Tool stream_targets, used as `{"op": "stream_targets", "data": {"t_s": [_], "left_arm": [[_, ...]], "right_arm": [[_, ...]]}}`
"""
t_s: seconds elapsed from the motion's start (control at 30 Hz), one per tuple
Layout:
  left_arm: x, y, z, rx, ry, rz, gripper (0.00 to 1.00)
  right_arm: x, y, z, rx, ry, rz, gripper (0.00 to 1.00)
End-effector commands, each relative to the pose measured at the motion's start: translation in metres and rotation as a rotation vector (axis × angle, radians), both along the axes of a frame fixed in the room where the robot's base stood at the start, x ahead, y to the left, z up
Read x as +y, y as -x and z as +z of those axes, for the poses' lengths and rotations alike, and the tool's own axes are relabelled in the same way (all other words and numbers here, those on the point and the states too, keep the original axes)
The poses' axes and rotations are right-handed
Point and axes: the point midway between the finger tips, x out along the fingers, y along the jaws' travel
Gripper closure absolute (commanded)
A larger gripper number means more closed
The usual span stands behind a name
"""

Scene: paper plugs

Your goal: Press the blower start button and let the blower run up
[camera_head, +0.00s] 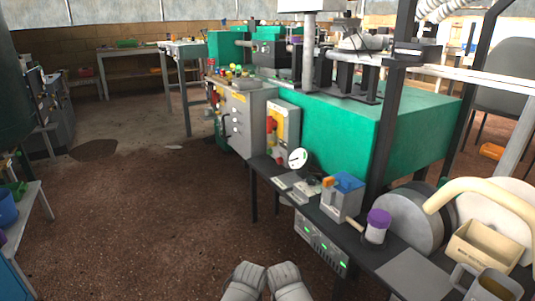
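No button can be read as the blower start button from here. A yellow control plate (286,128) with a red part (271,124) is on the grey box at the near end of the green machine. A grey cabinet (241,118) behind it carries several coloured knobs or buttons (234,72) on top. My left gripper (247,268) and my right gripper (284,268) are side by side at the bottom edge, low over the floor and well short of the panels. Their fingers are too unclear to tell open from shut. No blower is clearly identifiable.
A dark bench (372,262) on the right holds a dial gauge (298,158), a blue-topped grey box (342,197), a purple-lidded jar (377,226) and a cardboard-coloured box (482,246). A unit with green lights (321,243) hangs below. Brown floor (150,220) is open at left and centre.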

Motion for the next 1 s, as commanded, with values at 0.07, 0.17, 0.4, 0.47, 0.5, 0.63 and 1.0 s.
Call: {"op": "stream_targets", "data": {"t_s": [0.07,0.17,0.4,0.47,0.5,0.63,1.0], "left_arm": [[0.0,0.0,0.0,0.0,0.0,0.0,0.5],[0.0,0.0,0.0,0.0,0.0,0.0,0.5],[0.0,0.0,0.0,0.0,0.0,0.0,0.5],[0.0,0.0,0.0,0.0,0.0,0.0,0.5],[0.0,0.0,0.0,0.0,0.0,0.0,0.5],[0.0,0.0,0.0,0.0,0.0,0.0,0.5],[0.0,0.0,0.0,0.0,0.0,0.0,0.5]], "right_arm": [[0.0,0.0,0.0,0.0,0.0,0.0,0.5],[0.0,0.0,0.0,0.0,0.0,0.0,0.5],[0.0,0.0,0.0,0.0,0.0,0.0,0.71],[0.0,0.0,0.0,0.0,0.0,0.0,0.78],[0.0,0.0,0.0,0.0,0.0,0.0,0.83],[0.0,0.0,0.0,0.0,0.0,0.0,0.97],[0.0,0.0,0.0,0.0,0.0,0.0,1.0]]}}
